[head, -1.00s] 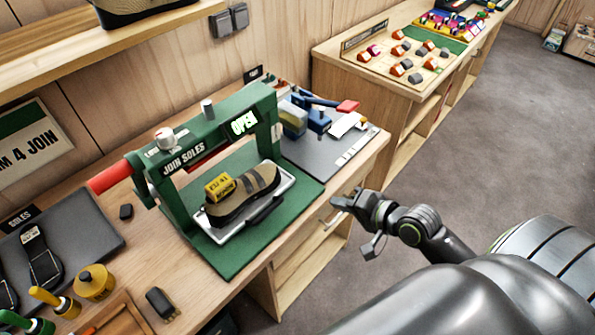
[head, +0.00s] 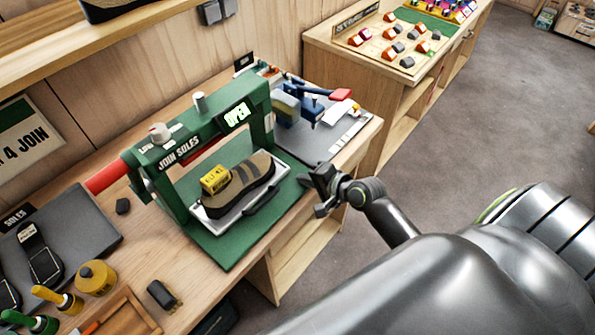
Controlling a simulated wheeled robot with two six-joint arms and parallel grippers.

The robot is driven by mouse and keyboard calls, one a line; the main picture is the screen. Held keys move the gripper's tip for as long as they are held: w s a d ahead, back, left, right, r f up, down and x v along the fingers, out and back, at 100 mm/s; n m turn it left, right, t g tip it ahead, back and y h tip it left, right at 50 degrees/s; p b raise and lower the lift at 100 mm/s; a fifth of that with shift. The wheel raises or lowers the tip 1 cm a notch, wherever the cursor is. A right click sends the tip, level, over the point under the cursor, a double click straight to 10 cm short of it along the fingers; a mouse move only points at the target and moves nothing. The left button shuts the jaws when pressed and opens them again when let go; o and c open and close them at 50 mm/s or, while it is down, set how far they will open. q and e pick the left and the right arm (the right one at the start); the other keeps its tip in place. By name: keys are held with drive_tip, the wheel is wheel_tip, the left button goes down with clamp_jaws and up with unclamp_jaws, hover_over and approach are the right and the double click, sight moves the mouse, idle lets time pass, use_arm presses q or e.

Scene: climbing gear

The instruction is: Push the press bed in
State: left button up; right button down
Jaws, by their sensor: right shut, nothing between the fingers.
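The green sole press (head: 180,153) stands on the workbench, with a display reading OPEN and a red handle (head: 106,178) at its left. Its bed, a light tray with a dark front handle (head: 262,203), sticks out of the frame toward the bench's front edge. A tan and black shoe (head: 252,178) with a yellow block (head: 215,180) lies on the bed. My right gripper (head: 312,183) is shut and empty, just right of the bed's handle; a small gap seems to show between them. My left gripper is not in view.
Another bench (head: 400,62) stands at the back right. Open floor lies to the right.

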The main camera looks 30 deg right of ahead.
sight(276, 163)
drive_tip(key=shift+w+a, duration=0.25)
drive_tip(key=shift+w, duration=0.45)
drive_tip(key=shift+w+a, duration=0.25)
drive_tip(key=shift+w, duration=0.45)
drive_tip(key=shift+r, duration=0.1)
drive_tip(key=w+a, duration=0.1)
drive_tip(key=w, duration=0.4)
drive_tip(key=w+a+p, duration=0.1)
drive_tip(key=w, duration=0.1)
drive_tip(key=shift+w+a, duration=0.15)
drive_tip(key=shift+a, duration=0.15)
drive_tip(key=shift+r, duration=0.1)
